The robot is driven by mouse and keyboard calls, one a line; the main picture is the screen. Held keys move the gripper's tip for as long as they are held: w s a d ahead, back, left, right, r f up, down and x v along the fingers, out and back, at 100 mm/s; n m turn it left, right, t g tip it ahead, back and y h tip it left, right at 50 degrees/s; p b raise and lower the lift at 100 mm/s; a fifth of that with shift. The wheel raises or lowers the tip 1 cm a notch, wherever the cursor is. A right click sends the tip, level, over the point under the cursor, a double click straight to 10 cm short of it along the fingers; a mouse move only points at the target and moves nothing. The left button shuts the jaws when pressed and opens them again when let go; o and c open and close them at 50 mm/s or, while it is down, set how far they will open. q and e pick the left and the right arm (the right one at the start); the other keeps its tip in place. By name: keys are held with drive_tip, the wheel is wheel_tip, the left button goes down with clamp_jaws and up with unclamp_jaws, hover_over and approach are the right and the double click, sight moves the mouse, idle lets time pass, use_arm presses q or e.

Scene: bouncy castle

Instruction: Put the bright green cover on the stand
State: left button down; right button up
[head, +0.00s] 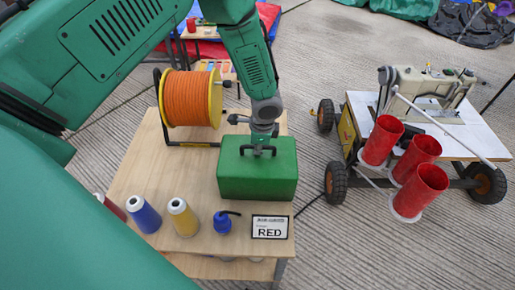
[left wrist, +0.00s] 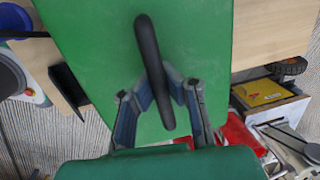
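The bright green cover (head: 257,182) is a box-like block with a black handle on top. It is over the right part of a wooden stand (head: 150,178); I cannot tell whether it rests on the top or hangs just above it. My left gripper (head: 261,145) is directly above the cover, pointing down. In the left wrist view, its two fingers (left wrist: 160,92) close in from both sides on the black handle (left wrist: 150,60), and the green top (left wrist: 95,45) fills the middle. My right gripper is not in view.
An orange cable reel (head: 190,98) stands behind the cover. Blue (head: 145,216) and yellow (head: 183,218) cones, a small blue can (head: 222,222) and a RED sign (head: 270,228) line the front. A wheeled cart (head: 355,115) with a sewing machine and red cylinders stands right, across a floor gap.

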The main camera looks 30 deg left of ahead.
use_arm(q)
drive_tip(key=shift+w+d, duration=0.1)
drive_tip(key=shift+d, duration=0.15)
drive_tip(key=c, duration=1.7)
unclamp_jaws()
drive_tip(key=shift+a+f, duration=0.15)
drive_tip(key=shift+a, duration=0.3)
